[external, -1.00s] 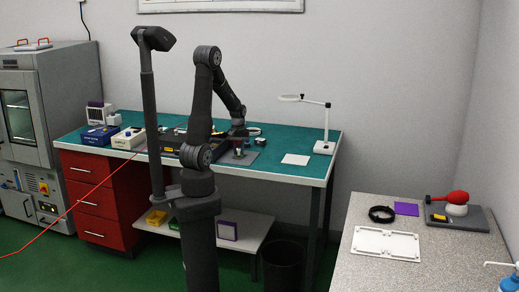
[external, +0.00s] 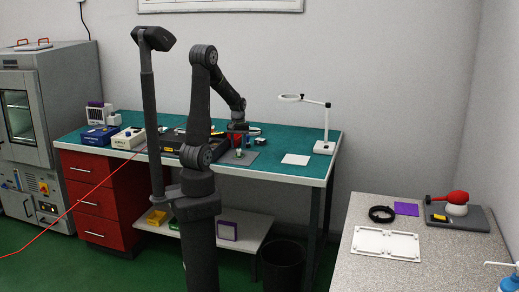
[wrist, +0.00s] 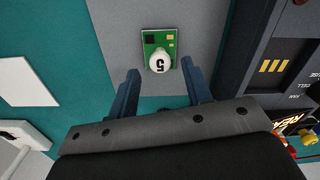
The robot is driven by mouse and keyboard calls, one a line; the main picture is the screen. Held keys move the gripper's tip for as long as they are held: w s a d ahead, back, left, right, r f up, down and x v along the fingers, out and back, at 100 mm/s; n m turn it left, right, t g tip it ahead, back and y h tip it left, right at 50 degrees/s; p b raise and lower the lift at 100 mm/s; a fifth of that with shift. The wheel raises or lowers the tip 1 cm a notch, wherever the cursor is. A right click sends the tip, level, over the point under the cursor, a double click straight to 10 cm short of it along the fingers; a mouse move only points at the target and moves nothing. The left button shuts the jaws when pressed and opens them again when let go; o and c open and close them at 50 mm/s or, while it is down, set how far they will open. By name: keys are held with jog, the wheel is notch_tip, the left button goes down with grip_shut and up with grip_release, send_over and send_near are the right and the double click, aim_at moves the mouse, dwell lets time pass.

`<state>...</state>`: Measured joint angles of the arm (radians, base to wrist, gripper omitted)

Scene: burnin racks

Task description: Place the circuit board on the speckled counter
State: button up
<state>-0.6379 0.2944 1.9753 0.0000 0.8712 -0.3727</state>
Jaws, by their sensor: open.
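The circuit board (wrist: 171,46) is a small green board with a white round knob marked 5 on it. It lies on a grey mat (wrist: 195,20) on the teal bench. In the external view the board (external: 239,153) is small beside the black rack. My gripper (wrist: 160,84) is open and empty, its blue fingers apart and short of the board in the wrist view. In the external view my gripper (external: 238,130) hangs above the mat area. The speckled counter (external: 375,274) stands at the front right, away from the bench.
A black rack unit (wrist: 265,55) lies right of the board in the wrist view. A white square pad (external: 296,159) and a magnifier lamp (external: 326,125) are on the bench. The counter holds a white tray (external: 386,244), black ring (external: 382,214), purple square (external: 406,208) and red-handled device (external: 456,200).

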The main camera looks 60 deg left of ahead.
aim_at(238, 150)
notch_tip(238, 150, up, 8)
jog(key=shift+o, duration=0.4)
jog(key=shift+r, duration=0.3)
jog(key=w+d+f+t+y, duration=0.1)
jog(key=w+d+f+t, duration=0.2)
jog(key=w+d+f, duration=0.1)
jog(key=w+d+f+t, duration=0.3)
jog(key=w+d+f, duration=0.1)
jog(key=shift+w+m+t+y, duration=0.3)
jog(key=shift+m+y, duration=0.1)
jog(key=shift+s+d+f+t+y, duration=0.15)
jog(key=shift+f+t+y, duration=0.2)
jog(key=shift+y, duration=0.15)
jog(key=s+a+y, duration=0.1)
jog(key=s+y, duration=0.1)
jog(key=s, duration=0.1)
jog(key=s+a+y, duration=0.1)
jog(key=s+y, duration=0.1)
jog(key=s, duration=0.2)
jog(key=s+a+f+n+y, duration=0.1)
jog(key=s+y, duration=0.2)
jog(key=shift+s+a+f, duration=0.1)
jog(key=shift+s, duration=0.1)
jog(key=shift+s+a+y, duration=0.1)
jog(key=shift+s+y, duration=0.3)
jog(key=shift+s, duration=0.15)
jog(key=shift+m, duration=0.3)
jog(key=shift+x, duration=2.5)
